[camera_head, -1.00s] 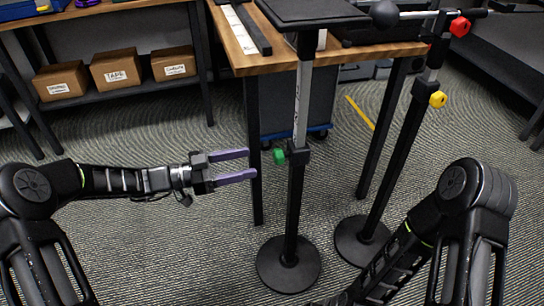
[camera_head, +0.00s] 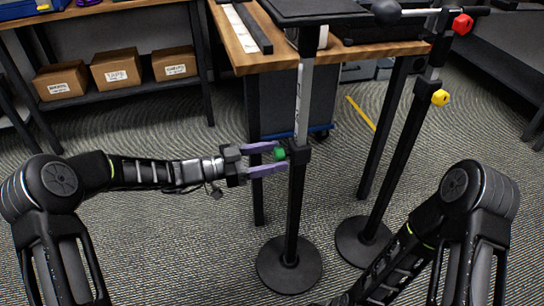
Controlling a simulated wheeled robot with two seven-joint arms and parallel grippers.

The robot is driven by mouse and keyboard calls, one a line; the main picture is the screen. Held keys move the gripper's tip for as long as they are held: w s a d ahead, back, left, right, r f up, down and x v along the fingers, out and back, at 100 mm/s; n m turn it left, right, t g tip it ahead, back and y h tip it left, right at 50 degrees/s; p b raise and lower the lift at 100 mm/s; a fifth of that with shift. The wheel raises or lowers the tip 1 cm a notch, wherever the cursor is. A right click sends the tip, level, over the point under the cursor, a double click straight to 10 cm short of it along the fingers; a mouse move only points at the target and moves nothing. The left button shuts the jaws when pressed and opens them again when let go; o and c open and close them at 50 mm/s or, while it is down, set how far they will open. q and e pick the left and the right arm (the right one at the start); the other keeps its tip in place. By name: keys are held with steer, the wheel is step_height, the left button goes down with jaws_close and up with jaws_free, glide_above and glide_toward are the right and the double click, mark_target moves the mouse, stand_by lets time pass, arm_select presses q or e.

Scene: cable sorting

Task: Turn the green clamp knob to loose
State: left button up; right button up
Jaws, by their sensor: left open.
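The green clamp knob (camera_head: 280,154) sits on the left side of a black clamp collar (camera_head: 298,154) on the nearer stand. The stand has a pale upper pole (camera_head: 302,100), a black lower pole and a round base (camera_head: 289,264). My left gripper (camera_head: 282,157) comes in from the left. Its two purple fingers are open, one above and one below the green knob, with the knob between their tips. I cannot tell whether a finger touches it. My right arm (camera_head: 440,225) is at the lower right, and its gripper is out of the picture.
A second stand (camera_head: 400,170) with a yellow knob (camera_head: 440,98) and a red knob (camera_head: 462,24) stands to the right. A wooden table (camera_head: 240,50) is behind. Cardboard boxes (camera_head: 117,68) sit on a shelf at the back left.

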arm_select(q)
steer(key=shift+c, duration=0.2)
jaws_close()
stand_by(0.3)
